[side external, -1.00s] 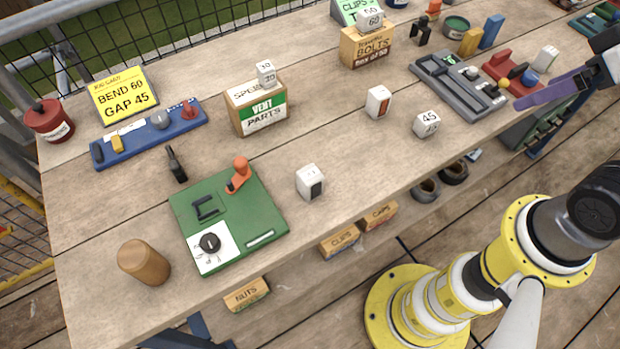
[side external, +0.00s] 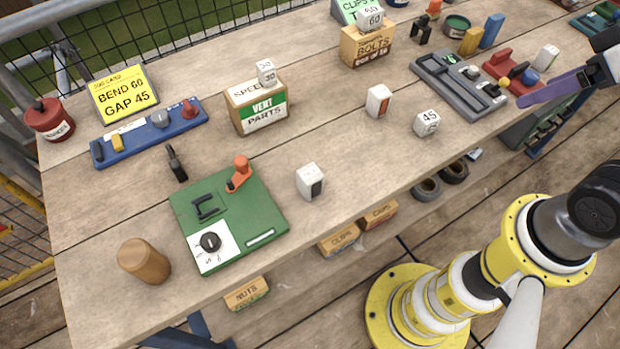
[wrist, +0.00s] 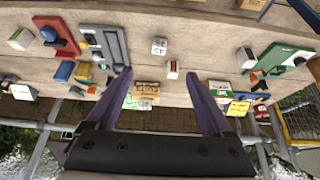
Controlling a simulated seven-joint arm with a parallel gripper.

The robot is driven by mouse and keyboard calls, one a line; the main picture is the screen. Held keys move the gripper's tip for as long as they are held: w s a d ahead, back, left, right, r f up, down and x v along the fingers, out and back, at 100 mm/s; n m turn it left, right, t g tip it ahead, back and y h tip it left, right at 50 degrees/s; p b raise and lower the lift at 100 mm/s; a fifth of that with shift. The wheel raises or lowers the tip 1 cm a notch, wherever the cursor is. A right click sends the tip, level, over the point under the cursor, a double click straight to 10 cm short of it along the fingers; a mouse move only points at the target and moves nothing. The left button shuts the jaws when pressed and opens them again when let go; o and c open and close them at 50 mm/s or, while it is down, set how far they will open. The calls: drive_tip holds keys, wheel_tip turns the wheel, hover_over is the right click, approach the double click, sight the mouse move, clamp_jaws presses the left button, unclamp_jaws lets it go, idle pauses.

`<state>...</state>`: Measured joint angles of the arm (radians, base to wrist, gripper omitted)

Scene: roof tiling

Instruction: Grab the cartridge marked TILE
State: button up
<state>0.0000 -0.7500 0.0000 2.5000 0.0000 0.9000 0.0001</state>
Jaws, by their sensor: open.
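I cannot read the word TILE on any cartridge. Three white cartridge-like blocks stand on the bench. One with an orange-red label (side external: 378,101) is mid-bench and shows in the wrist view (wrist: 173,69). One with a dark label (side external: 310,182) is right of the green board and also in the wrist view (wrist: 246,58). A third (side external: 546,57) is at the far right by the red fixture. My gripper (wrist: 158,78) is open and empty, its purple fingers spread wide. In the side view one purple finger (side external: 556,88) shows at the right, apart from the blocks.
A block marked 45 (side external: 427,123) stands near the front edge. A grey fixture (side external: 455,88) and red fixture (side external: 508,72) are at right. A green board (side external: 265,205), wooden cylinder (side external: 144,262) and VENT PARTS box (side external: 256,107) are at left. Bare planks lie between them.

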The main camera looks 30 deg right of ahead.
drive_tip(key=w+a+r+m+g+y, duration=0.1)
drive_tip(key=w+a+r+m, duration=0.25)
drive_tip(key=w+m, duration=0.45)
drive_tip(key=w+a+r+m+g, duration=0.1)
drive_tip(key=w+a+r+m, duration=0.1)
drive_tip(key=w+a+m, duration=0.55)
drive_tip(key=m+g+h, duration=0.1)
drive_tip(key=m+g, duration=0.1)
drive_tip(key=g, duration=0.2)
hover_over(310, 182)
drive_tip(key=w+d, duration=0.1)
drive_tip(key=w, duration=0.1)
wheel_tip(310, 182, down, 16)
drive_tip(key=f, duration=1.3)
drive_tip(key=shift+s+f, duration=0.2)
